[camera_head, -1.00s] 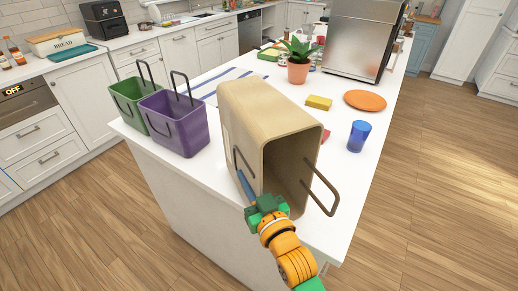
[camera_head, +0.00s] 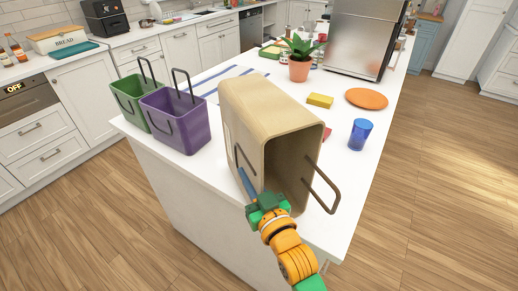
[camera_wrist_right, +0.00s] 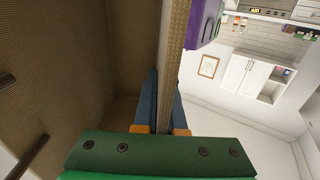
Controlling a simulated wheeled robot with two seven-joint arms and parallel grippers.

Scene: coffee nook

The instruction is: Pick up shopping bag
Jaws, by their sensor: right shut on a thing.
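The tan shopping bag (camera_head: 260,95) lies on its side on the white counter, its open mouth facing me and its two brown handles at the mouth. My right gripper (camera_head: 247,184) is at the near left edge of the mouth. In the right wrist view my right gripper (camera_wrist_right: 165,100) has one blue finger on each side of the bag's wall (camera_wrist_right: 173,55), shut on it. The dark inside of the bag (camera_wrist_right: 80,60) fills the left of that view. My left gripper is not in view.
A purple bag (camera_head: 180,130) and a green bag (camera_head: 128,97) stand upright to the left. A blue cup (camera_head: 360,134), an orange plate (camera_head: 366,98), a yellow sponge (camera_head: 320,101) and a potted plant (camera_head: 300,68) are to the right and behind. The counter's front edge is close.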

